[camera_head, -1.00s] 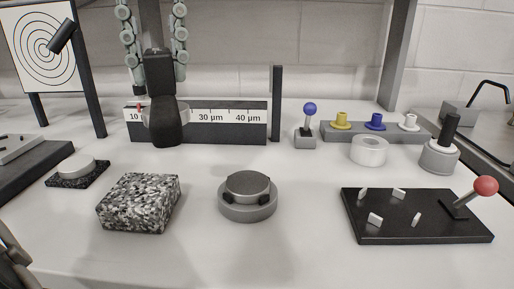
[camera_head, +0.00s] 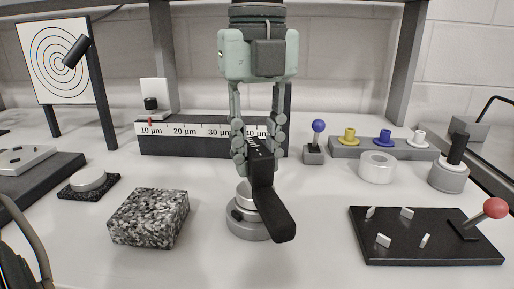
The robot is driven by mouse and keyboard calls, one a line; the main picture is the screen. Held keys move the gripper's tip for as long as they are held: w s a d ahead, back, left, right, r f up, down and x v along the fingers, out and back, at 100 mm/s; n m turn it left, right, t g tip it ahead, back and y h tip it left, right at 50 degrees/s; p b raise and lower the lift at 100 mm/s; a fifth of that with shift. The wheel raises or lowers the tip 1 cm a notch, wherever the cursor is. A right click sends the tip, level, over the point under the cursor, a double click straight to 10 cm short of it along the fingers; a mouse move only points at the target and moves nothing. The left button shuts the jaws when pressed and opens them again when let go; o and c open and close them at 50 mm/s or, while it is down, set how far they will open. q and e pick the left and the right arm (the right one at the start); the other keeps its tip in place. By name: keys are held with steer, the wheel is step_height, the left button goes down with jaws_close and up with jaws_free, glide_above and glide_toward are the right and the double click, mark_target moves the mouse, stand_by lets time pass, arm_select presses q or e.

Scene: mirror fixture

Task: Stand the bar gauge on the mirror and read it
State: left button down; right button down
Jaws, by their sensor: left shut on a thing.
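My left gripper (camera_head: 256,160) comes down from the top centre and is shut on a black bar-shaped body, which I take to be the bar gauge (camera_head: 271,208). The gauge is tilted, with its lower end toward me and to the right. It overlaps the round grey mirror fixture (camera_head: 240,222) in view and hides much of its top. I cannot tell whether they touch. A white scale in µm (camera_head: 185,131) stands behind on a dark block, with a small red mark near 10 µm. My right gripper is not in view.
A speckled granite block (camera_head: 149,218) sits left of the fixture. A black plate (camera_head: 395,252) with small white pieces and a red-knobbed lever (camera_head: 495,208) is at right. A white ring (camera_head: 378,168) and a blue-knobbed switch (camera_head: 318,126) stand behind. Bench between fixture and plate is clear.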

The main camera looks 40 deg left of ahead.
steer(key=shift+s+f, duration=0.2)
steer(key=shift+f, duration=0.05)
arm_select(q)
steer(key=c, duration=1.3)
jaws_free()
steer(key=shift+o, duration=0.2)
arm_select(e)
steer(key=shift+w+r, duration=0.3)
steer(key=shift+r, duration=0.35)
